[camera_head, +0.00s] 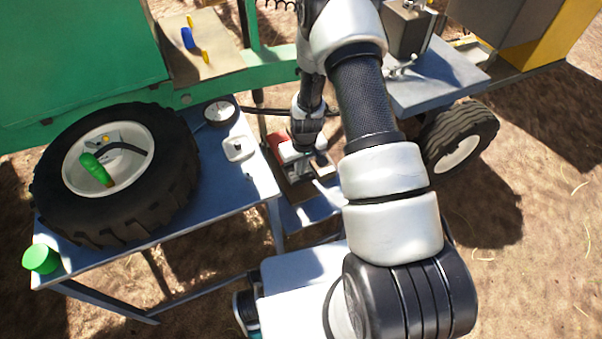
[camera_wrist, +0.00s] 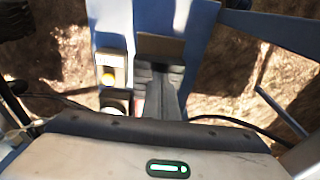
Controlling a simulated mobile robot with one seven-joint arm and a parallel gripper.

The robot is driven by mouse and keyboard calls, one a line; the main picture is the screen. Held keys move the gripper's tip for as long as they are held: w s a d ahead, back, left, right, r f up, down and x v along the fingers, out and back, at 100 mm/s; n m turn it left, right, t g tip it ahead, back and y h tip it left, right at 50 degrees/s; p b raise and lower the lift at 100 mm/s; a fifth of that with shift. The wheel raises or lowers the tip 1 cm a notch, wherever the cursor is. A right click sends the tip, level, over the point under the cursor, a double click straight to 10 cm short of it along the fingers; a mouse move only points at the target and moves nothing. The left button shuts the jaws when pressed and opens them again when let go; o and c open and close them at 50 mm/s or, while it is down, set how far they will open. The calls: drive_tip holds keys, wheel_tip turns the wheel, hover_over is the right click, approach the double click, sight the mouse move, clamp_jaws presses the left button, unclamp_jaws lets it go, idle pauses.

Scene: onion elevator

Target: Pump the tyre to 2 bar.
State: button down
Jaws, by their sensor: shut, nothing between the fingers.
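The black tyre (camera_head: 160,190) lies flat on a blue table (camera_head: 225,190) in the head view. A green-handled tool (camera_head: 92,166) and a dark hose show at its pale hub (camera_head: 73,170). A round white-faced gauge (camera_head: 220,112) sits at the table's back edge; its reading is too small to tell. My gripper (camera_head: 298,170) is shut and empty, pointing down beside the table at a low pump-like unit with a red part (camera_head: 276,143). In the wrist view, a dark pedal-like part with a brown plate (camera_wrist: 160,47) lies ahead of it. Contact cannot be told.
A white fitting (camera_head: 238,148) lies on the table. A green machine (camera_head: 75,60) rises behind. A blue bench (camera_head: 435,82) with a grey box and a wheel (camera_head: 458,140) stand to the right. Bare ground lies right.

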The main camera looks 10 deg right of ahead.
drive_tip(key=s+d+r+p, duration=0.1)
drive_tip(key=s+r+p, duration=0.1)
drive_tip(key=s+r, duration=0.3)
wheel_tip(320, 180, up, 4)
drive_tip(key=shift+f, duration=0.1)
drive_tip(key=shift+w, duration=0.1)
idle(1.0)
